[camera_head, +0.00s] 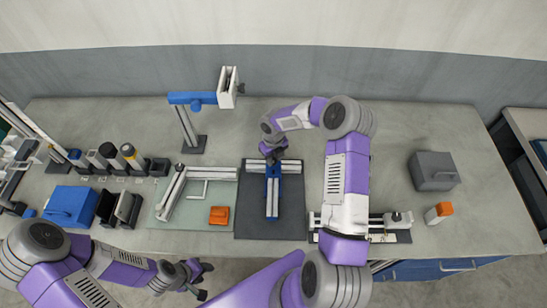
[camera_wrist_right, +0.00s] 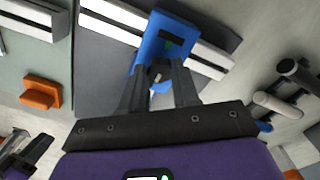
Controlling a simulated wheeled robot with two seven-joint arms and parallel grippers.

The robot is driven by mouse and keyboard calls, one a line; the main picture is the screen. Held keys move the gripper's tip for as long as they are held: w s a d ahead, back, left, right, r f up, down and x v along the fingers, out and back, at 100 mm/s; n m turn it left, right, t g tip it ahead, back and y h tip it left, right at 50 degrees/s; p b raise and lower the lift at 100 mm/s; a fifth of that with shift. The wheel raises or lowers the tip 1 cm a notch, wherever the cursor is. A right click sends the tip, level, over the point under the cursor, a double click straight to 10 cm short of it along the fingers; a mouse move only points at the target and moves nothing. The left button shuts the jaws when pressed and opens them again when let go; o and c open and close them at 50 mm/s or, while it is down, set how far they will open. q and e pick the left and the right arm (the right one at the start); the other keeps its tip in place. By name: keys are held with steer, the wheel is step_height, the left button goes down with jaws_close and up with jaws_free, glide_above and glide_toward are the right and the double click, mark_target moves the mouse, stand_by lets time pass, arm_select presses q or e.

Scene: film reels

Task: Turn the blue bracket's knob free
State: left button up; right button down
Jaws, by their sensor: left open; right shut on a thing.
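The blue bracket (camera_head: 271,187) stands on a dark mat (camera_head: 289,222), with a light metal rail along it. In the right wrist view the bracket (camera_wrist_right: 173,24) shows as a blue block across a light rail. A small dark knob (camera_wrist_right: 159,72) with a light spot sits at its near end, between my right fingers. My right gripper (camera_head: 275,156) is at the far end of the bracket, and its fingers (camera_wrist_right: 160,82) are shut on the knob. The head view hides the knob behind the gripper. My left gripper (camera_head: 206,281) is open and empty near the front table edge.
A pale green mat (camera_head: 167,215) with a metal frame and an orange block (camera_head: 219,215) lies left of the dark mat. A blue-topped stand (camera_head: 190,130) rises behind. A grey box (camera_head: 434,171) and an orange-capped block (camera_head: 439,213) stand right. The back right table is clear.

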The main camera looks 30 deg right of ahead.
stand_by(0.4)
steer(key=c, duration=0.8)
jaws_free()
steer(key=shift+r, duration=0.1)
step_height(320, 180, up, 7)
steer(key=shift+r, duration=0.2)
